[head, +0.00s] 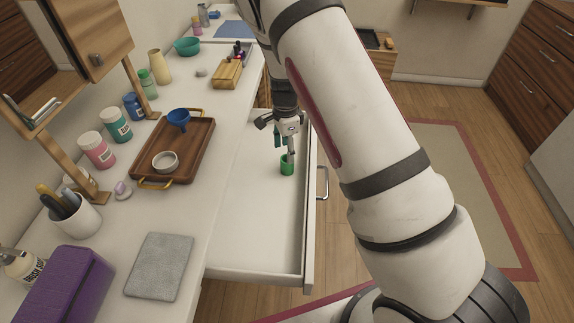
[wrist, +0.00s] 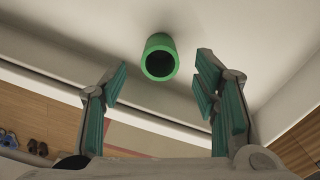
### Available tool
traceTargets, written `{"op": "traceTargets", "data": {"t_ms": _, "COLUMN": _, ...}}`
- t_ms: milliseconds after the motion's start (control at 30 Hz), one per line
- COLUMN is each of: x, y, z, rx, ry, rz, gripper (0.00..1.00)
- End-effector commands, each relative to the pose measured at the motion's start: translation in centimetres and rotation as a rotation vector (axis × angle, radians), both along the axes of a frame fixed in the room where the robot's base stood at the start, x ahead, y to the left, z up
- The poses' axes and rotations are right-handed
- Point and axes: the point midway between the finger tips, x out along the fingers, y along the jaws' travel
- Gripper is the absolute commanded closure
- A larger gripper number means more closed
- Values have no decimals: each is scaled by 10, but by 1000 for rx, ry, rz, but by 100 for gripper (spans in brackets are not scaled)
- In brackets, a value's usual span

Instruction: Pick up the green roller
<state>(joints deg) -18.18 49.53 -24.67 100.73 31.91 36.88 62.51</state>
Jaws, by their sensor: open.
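The green roller (head: 287,168) is a small hollow green cylinder inside the open white drawer (head: 250,262), near its right side. In the wrist view the green roller (wrist: 160,58) shows its dark open end, centred ahead of the fingertips. My gripper (head: 284,143) hangs just above the roller in the head view, and one finger overlaps its upper edge. In the wrist view my gripper (wrist: 163,75) is open, with its teal-padded fingers wide apart and nothing between them. I cannot tell whether a finger touches the roller.
The drawer's front panel and handle (head: 322,183) stand to the right of the gripper. The drawer floor around the roller is clear.

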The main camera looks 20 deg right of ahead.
Motion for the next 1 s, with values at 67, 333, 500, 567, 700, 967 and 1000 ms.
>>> {"op": "traceTargets", "data": {"t_ms": 67, "x": 0, "y": -1, "z": -10, "rx": 0, "ry": 2, "rz": 0, "gripper": 45}}
{"op": "traceTargets", "data": {"t_ms": 333, "x": -1, "y": 0, "z": -30, "rx": 0, "ry": 3, "rz": 0, "gripper": 45}}
{"op": "traceTargets", "data": {"t_ms": 500, "x": 0, "y": 0, "z": -55, "rx": 0, "ry": 1, "rz": 0, "gripper": 45}}
{"op": "traceTargets", "data": {"t_ms": 567, "x": 0, "y": 0, "z": -62, "rx": 0, "ry": 1, "rz": 0, "gripper": 45}}
{"op": "traceTargets", "data": {"t_ms": 700, "x": 0, "y": 0, "z": -69, "rx": 0, "ry": 0, "rz": 1, "gripper": 45}}
{"op": "traceTargets", "data": {"t_ms": 967, "x": 0, "y": 0, "z": -70, "rx": 0, "ry": -1, "rz": 1, "gripper": 56}}
{"op": "traceTargets", "data": {"t_ms": 1000, "x": 0, "y": 0, "z": -70, "rx": 0, "ry": -1, "rz": 1, "gripper": 65}}
